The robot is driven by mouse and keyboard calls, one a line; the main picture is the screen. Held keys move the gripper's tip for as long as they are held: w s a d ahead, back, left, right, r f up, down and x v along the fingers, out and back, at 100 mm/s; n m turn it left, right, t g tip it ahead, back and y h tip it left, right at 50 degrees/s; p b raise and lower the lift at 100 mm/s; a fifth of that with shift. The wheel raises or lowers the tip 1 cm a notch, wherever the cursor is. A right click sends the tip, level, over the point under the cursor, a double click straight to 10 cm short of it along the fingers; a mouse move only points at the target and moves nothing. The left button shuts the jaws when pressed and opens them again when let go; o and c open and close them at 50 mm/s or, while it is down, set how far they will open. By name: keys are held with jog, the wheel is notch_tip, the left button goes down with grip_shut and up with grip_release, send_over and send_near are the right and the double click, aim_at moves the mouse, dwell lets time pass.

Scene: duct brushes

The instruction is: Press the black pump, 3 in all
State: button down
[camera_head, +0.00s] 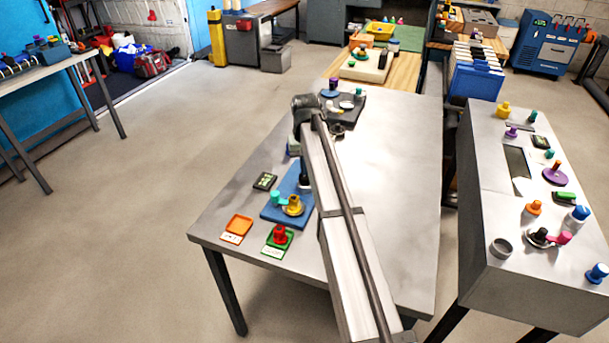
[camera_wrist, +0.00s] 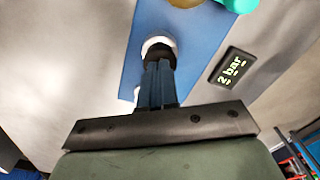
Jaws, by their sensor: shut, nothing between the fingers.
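A blue plate (camera_head: 272,213) lies on the grey table and bears a teal knob (camera_head: 276,197) and a yellow knob (camera_head: 293,206). A small dark and white part (camera_head: 304,183) stands on it, half hidden behind my arm. In the wrist view, my gripper (camera_wrist: 159,66) is shut and empty over the blue plate (camera_wrist: 205,55). Its fingertips meet a black top, which looks like the black pump (camera_wrist: 159,50), with a white collar (camera_wrist: 157,41) around it. I cannot tell whether they touch or how far the pump is pressed. The gripper is hidden in the head view.
A display (camera_wrist: 237,67) reading "2 bar" lies beside the plate. A red knob on a green base (camera_head: 280,237) and an orange tray (camera_head: 238,226) sit near the front left. A dark plate with knobs (camera_head: 345,103) lies farther back. The table's right side is clear.

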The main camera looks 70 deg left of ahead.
jog(key=shift+f, duration=0.2)
jog(key=shift+f, duration=0.95)
jog(key=shift+r, duration=1.25)
jog(key=shift+r, duration=2.9)
